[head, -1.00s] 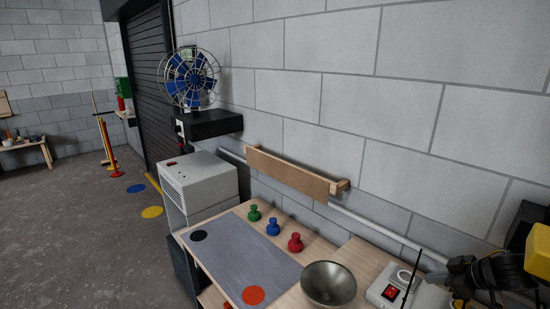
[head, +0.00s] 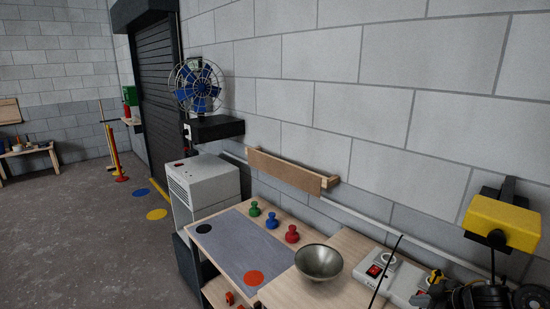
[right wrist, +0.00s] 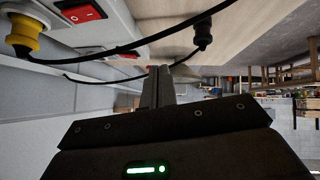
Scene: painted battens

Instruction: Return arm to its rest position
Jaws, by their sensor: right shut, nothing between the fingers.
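My right gripper (head: 424,298) is low at the right edge of the head view, beside the white switch box on the bench. It is small and dark there, partly cut off by the bottom of the picture. In the right wrist view its narrow fingers (right wrist: 158,88) are together with nothing between them. They point toward the wooden bench top and look clear of the cables. My left gripper is not in view.
The white box with a red switch (head: 374,271) has black cables and a yellow plug (right wrist: 22,42) close by. A metal bowl (head: 318,262), three coloured pegs and a grey mat (head: 232,243) lie left. A yellow box (head: 503,222) stands above my arm.

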